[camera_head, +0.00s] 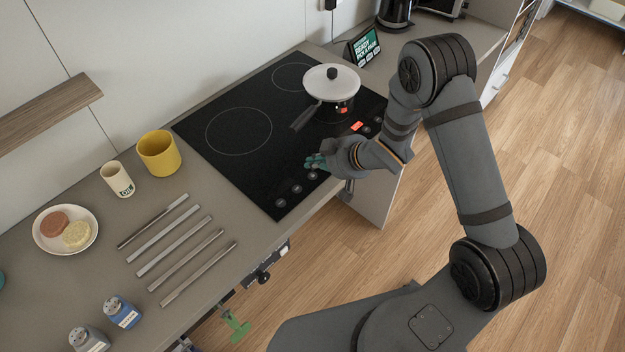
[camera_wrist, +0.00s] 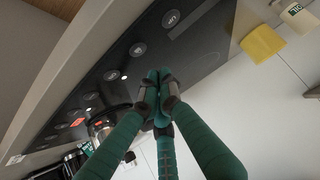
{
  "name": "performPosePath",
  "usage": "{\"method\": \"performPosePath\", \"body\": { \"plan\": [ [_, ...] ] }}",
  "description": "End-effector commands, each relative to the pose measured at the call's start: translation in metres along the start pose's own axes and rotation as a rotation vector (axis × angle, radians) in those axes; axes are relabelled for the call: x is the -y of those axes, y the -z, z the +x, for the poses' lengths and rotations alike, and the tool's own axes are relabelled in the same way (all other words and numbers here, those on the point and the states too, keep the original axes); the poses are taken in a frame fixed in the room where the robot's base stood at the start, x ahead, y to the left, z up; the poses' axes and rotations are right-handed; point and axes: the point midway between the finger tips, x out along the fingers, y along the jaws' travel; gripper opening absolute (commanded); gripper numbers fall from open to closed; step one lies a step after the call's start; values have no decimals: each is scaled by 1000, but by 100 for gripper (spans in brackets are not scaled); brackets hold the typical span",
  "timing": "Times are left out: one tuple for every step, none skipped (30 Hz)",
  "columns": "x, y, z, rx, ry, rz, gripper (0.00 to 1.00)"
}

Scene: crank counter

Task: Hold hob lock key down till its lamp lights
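The black glass hob (camera_head: 222,165) is set into the grey counter, with a row of round touch keys along its front edge. Near keys (camera_head: 280,203) show at left of my gripper. In the wrist view a key with a pale symbol (camera_wrist: 171,18) and a plain-looking key (camera_wrist: 138,49) lie near the fingers. I cannot tell which is the lock key. A small white dot (camera_wrist: 124,77) shows beside another key (camera_wrist: 111,75). My gripper (camera_head: 316,161) is over the front keys, its teal fingertips (camera_wrist: 160,84) together and empty; contact with the glass cannot be told.
A lidded pot (camera_head: 331,82) stands on the hob, its handle towards my gripper. A red display (camera_head: 357,126) is lit. A yellow pot (camera_head: 159,154), a cup (camera_head: 117,179) and several metal bars (camera_head: 173,245) stand or lie left. A sign (camera_head: 364,47) stands behind.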

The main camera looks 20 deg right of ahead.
Motion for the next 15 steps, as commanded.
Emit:
{"method": "performPosePath", "body": {
  "plan": [
    [0,-9,10,-1,0,-1,0],
    [0,-11,12,-1,0,-1,0],
    [0,-14,14,-1,0,-1,0],
    [0,-15,15,-1,0,-1,0],
    [0,-16,16,-1,0,-1,0],
    [0,-18,18,-1,0,-1,0],
    [0,-18,18,-1,0,-1,0],
    [0,-18,18,-1,0,-1,0],
    [0,-18,18,-1,0,-1,0],
    [0,-18,18,-1,0,-1,0],
    [0,-18,18,-1,0,-1,0],
    [0,-18,18,-1,0,-1,0],
    [0,-18,18,-1,0,-1,0],
    [0,-18,18,-1,0,0,0],
    [0,-18,18,-1,0,0,0]
  ]
}}
